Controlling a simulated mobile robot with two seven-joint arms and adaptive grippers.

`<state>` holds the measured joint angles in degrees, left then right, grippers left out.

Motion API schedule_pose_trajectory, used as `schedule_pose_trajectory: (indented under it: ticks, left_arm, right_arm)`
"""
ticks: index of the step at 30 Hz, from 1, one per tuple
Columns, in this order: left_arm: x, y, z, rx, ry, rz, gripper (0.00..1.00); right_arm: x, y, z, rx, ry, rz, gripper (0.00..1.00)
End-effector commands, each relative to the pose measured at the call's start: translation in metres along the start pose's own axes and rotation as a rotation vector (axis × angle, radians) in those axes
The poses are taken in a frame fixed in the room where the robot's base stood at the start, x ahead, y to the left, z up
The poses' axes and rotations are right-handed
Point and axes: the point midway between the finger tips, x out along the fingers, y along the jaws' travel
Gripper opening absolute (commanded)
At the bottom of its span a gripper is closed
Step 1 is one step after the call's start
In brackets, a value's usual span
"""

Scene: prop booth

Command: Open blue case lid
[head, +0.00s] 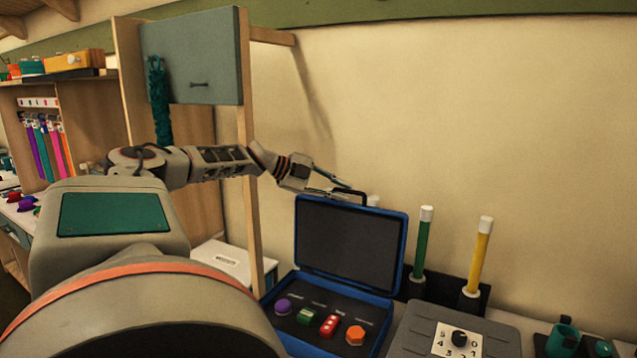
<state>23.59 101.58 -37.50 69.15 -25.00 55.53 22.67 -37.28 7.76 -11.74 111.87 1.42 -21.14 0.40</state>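The blue case (402,255) stands on the table with its lid (348,245) raised nearly upright, showing the dark lining. A black handle (364,196) sits at the lid's top edge. In the dark insert of the base are a purple knob (283,306), a green block (310,315), a red block (329,325) and an orange hexagon (355,335). My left gripper (344,192) is at the handle, its thin fingers overlapping it. Whether they grip the handle is too small to tell. My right gripper is not in view.
Right of the case, a green stick (422,245) and a yellow stick (482,250) stand in a dark holder. A grey dial box (410,335) is in front of them. A wooden post (247,180) and a white box (222,256) stand left of the case.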

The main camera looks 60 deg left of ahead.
Motion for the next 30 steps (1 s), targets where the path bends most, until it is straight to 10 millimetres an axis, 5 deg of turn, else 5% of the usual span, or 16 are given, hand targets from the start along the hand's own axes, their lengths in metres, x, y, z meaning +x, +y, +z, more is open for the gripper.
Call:
schedule_pose_trajectory:
  ticks: [12,30]
  left_arm:
    - [-0.076,-0.001,-0.001,0.001,0.0,-0.001,0.16]
    - [-0.089,0.0,-0.001,0.0,0.002,0.0,0.16]
  right_arm:
    - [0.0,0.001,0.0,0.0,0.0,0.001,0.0]
    - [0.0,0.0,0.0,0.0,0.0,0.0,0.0]
